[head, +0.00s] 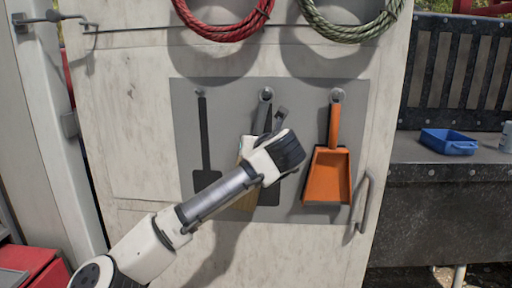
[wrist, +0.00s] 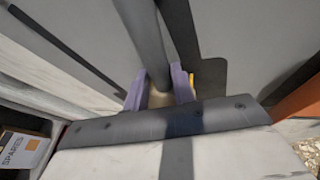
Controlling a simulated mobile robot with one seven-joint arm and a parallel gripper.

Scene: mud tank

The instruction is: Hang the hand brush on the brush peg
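The hand brush (head: 246,201) is upright in front of the grey panel, its pale lower part showing below my gripper and its grey handle above. My gripper (head: 258,146) is at the middle of the panel, partly hidden by my wrist. In the wrist view the purple fingertips (wrist: 158,92) are closed on both sides of the grey handle (wrist: 151,40). The brush peg (head: 265,94) is at the panel's top middle. The handle's upper end overlaps it in the head view; I cannot tell whether it is around the peg or only in front.
An orange dustpan (head: 328,178) hangs just right. A black flat shape (head: 205,150) is on the left of the grey panel (head: 190,100). A door handle (head: 367,200) is at right. Red (head: 222,30) and green (head: 350,38) coiled ropes hang above. A blue tray (head: 447,142) sits on the right-hand bench.

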